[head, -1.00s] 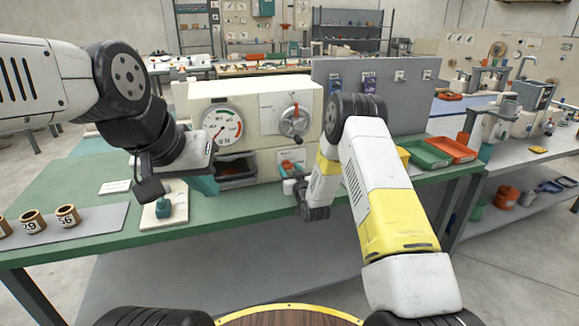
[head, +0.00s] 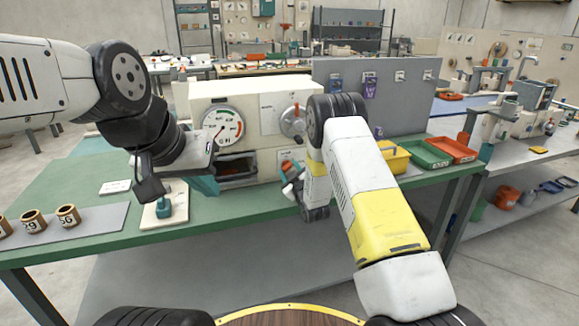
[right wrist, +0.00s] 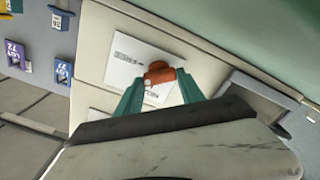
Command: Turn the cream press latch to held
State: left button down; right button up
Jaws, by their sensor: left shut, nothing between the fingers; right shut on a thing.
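The cream press (head: 262,130) stands at the back of the green bench, with a round gauge and a hand wheel on its front. Its orange-red latch (head: 286,165) is low on the right of the front, partly hidden by my right gripper (head: 291,173). In the right wrist view, the teal fingers of my right gripper (right wrist: 158,88) are shut on the orange-red latch (right wrist: 160,72) in front of a white label. My left gripper (head: 205,184) is shut and empty, just left of the press's dark open tray.
A teal block on a cream base (head: 150,216) stands below my left gripper. Several numbered tan cups (head: 67,215) sit on a grey mat at left. Yellow, green (head: 428,153) and orange (head: 455,149) trays lie right of my right arm. A grey panel stands behind.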

jog(key=n, duration=0.5)
jog(key=shift+a+f+n, duration=0.1)
jog(key=shift+f+n, duration=0.05)
jog(key=shift+n, duration=0.25)
jog(key=n, duration=0.4)
jog(key=shift+n, duration=0.4)
jog(key=shift+f, duration=0.1)
jog(key=o, duration=1.4)
jog(key=shift+c, duration=0.2)
jog(key=v, duration=0.8)
